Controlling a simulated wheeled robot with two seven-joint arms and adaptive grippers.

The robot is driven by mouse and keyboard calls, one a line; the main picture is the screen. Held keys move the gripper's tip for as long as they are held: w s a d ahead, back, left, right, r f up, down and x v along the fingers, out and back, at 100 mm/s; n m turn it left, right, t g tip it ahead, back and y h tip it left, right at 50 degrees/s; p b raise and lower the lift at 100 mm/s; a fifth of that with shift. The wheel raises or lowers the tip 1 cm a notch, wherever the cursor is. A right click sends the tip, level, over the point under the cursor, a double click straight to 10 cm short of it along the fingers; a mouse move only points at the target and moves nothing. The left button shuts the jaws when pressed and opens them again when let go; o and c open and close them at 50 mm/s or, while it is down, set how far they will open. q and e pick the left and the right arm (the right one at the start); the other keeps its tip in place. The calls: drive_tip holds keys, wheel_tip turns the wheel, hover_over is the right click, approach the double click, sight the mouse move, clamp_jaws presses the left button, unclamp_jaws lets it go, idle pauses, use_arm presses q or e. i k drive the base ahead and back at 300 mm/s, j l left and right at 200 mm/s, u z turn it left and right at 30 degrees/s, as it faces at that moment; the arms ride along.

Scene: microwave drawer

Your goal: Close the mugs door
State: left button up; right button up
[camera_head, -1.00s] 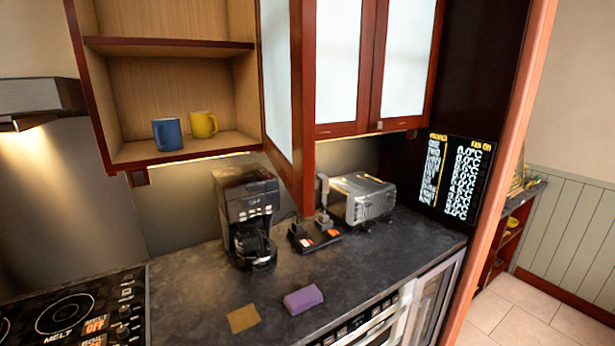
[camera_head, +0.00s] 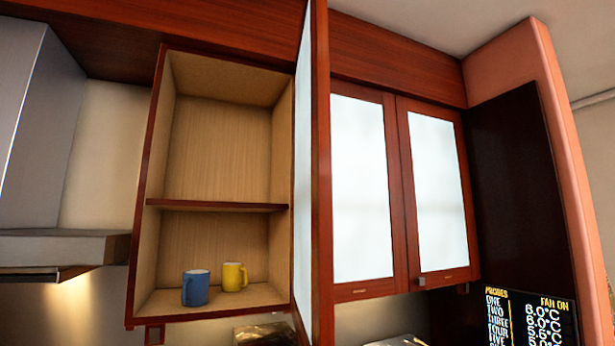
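The mugs cabinet (camera_head: 152,180) stands open in the middle left of the head view. A blue mug (camera_head: 195,288) and a yellow mug (camera_head: 234,277) stand side by side on its bottom board. The shelf above them (camera_head: 215,205) is empty. The cabinet's door (camera_head: 321,180), wood-framed with a pale panel, is swung out from the cabinet's right side and seen nearly edge-on. Neither of my grippers is in view.
A closed double-door cabinet (camera_head: 405,190) with pale panels is right of the open door. A range hood (camera_head: 60,247) is at the left. A dark display panel (camera_head: 525,315) is at the lower right.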

sight(313, 237)
drive_tip(key=i+l+u, duration=0.1)
drive_tip(key=l+u, duration=0.35)
drive_tip(key=l, duration=0.15)
drive_tip(key=l+u, duration=0.45)
drive_tip(key=l, duration=0.2)
